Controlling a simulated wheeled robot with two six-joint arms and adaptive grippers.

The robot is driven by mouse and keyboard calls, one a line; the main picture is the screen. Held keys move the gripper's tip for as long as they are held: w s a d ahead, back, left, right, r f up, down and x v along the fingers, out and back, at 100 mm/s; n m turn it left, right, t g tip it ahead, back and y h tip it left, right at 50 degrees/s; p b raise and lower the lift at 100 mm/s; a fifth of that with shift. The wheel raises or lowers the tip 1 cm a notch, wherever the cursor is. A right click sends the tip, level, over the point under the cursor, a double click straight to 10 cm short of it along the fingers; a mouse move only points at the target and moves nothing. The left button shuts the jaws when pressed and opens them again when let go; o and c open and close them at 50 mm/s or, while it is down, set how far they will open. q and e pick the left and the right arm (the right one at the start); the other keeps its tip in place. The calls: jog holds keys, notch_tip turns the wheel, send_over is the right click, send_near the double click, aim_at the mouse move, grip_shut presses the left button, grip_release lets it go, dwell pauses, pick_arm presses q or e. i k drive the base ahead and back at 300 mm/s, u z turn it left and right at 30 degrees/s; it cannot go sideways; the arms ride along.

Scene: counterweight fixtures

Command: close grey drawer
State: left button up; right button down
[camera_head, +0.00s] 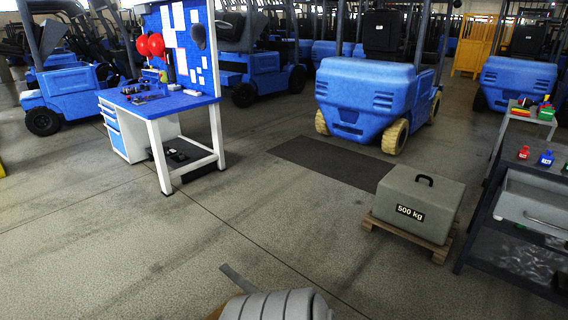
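A light grey drawer (532,198) shows at the right edge of the head view, in a dark grey metal cart (480,224). It has a thin bar handle low on its front. The right part of the drawer is cut off by the picture edge, and I cannot tell how far it stands open. Neither of my grippers is in view, and nothing of mine touches the drawer.
A grey 500 kg block (419,201) on a wooden pallet (439,250) stands left of the cart. A ribbed grey object (275,305) shows at the bottom edge. A blue-topped workbench (160,103) and blue forklifts (365,97) stand behind. Middle floor is clear.

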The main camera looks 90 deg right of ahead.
aim_at(538, 202)
jog(key=z, duration=3.15)
jog(key=i, duration=0.5)
jog(key=z, duration=1.1)
jog(key=i, duration=1.05)
jog(key=u, duration=0.3)
jog(key=i, duration=1)
jog(key=z, duration=0.25)
